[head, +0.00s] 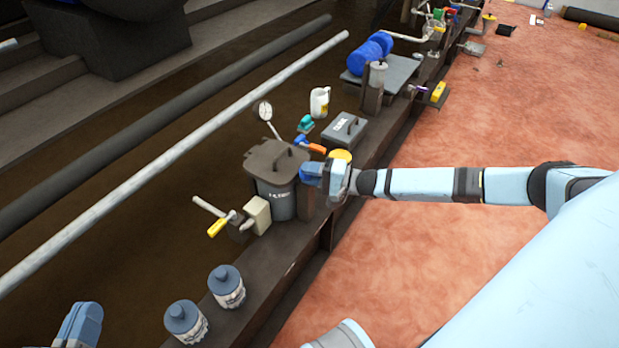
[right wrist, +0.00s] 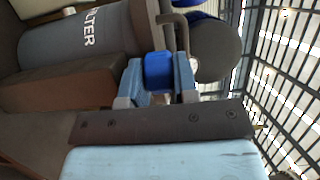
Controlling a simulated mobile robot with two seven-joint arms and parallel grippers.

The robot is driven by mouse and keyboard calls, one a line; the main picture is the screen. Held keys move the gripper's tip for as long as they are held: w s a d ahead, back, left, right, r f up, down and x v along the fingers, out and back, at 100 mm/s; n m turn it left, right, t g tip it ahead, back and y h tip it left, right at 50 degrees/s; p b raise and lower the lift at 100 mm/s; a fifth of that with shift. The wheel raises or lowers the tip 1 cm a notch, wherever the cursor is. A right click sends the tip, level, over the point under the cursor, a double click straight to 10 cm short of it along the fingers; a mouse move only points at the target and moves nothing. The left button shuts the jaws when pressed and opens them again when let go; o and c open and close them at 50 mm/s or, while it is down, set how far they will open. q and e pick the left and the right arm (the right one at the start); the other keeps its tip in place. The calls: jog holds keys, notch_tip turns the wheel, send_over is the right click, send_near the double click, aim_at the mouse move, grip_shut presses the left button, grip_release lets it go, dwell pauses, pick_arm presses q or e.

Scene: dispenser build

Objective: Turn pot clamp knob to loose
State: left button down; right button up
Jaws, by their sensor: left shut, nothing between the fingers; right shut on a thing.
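The grey lidded pot marked FILTER (head: 276,190) stands on the long dark beam, and part of it shows at the upper left of the right wrist view (right wrist: 75,42). My right gripper (head: 313,173) is at the pot's right side. In the right wrist view, my right gripper (right wrist: 157,92) is shut on a blue knob (right wrist: 158,71), with a light-blue finger on each side. Whether the knob is tight or loose cannot be told. My left gripper (head: 80,325) is shut and empty at the bottom left, away from the pot.
Two grey-capped jars (head: 227,287) stand on the beam (head: 255,285) in front of the pot. A yellow-handled valve (head: 218,227) and a beige box (head: 257,214) are left of it. A grey toolbox (head: 344,130) and white jug (head: 319,102) are behind.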

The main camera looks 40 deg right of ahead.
pick_arm(q)
jog(key=shift+w, duration=0.1)
dwell(0.4)
jog(key=shift+r, duration=0.1)
pick_arm(e)
jog(key=o, duration=0.6)
jog(key=shift+o, duration=0.2)
